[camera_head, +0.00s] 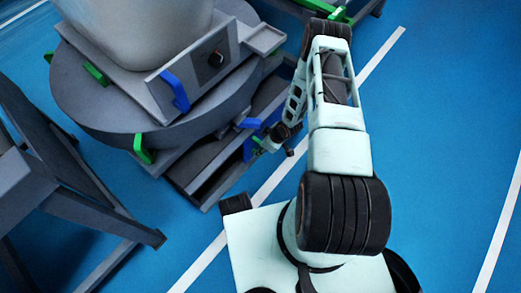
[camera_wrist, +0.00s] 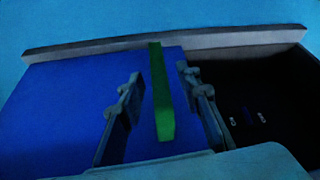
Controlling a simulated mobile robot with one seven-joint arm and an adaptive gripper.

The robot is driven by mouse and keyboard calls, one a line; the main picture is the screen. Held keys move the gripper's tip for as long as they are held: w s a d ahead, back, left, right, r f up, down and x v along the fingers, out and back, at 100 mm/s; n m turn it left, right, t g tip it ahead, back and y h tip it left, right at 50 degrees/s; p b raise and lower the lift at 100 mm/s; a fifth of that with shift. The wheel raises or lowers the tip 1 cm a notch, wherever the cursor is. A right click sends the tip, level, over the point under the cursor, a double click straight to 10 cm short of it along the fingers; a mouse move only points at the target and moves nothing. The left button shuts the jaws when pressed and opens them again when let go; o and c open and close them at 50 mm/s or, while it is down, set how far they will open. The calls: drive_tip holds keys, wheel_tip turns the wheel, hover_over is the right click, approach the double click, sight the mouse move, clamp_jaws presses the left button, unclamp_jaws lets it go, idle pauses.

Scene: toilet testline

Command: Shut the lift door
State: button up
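The lift door appears to be the blue panel (camera_wrist: 65,100) in the wrist view, with an upright green bar handle (camera_wrist: 160,95) on it. My gripper (camera_wrist: 157,82) is open, one finger on each side of the green handle with a visible gap on both sides. In the head view my gripper (camera_head: 275,140) is beside the low blue panel (camera_head: 249,148) at the base under the round grey table. The green handle there is mostly hidden by my gripper.
A dark open compartment (camera_wrist: 255,95) lies right of the blue panel, under a grey rail (camera_wrist: 165,41). The round grey turntable (camera_head: 110,115) carries a white toilet body (camera_head: 140,30), with blue and green clamps around. A dark frame (camera_head: 70,195) stands left. Blue floor is clear at right.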

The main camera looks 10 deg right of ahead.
drive_tip(key=shift+w+a+f, duration=0.15)
drive_tip(key=shift+f, duration=0.35)
clamp_jaws()
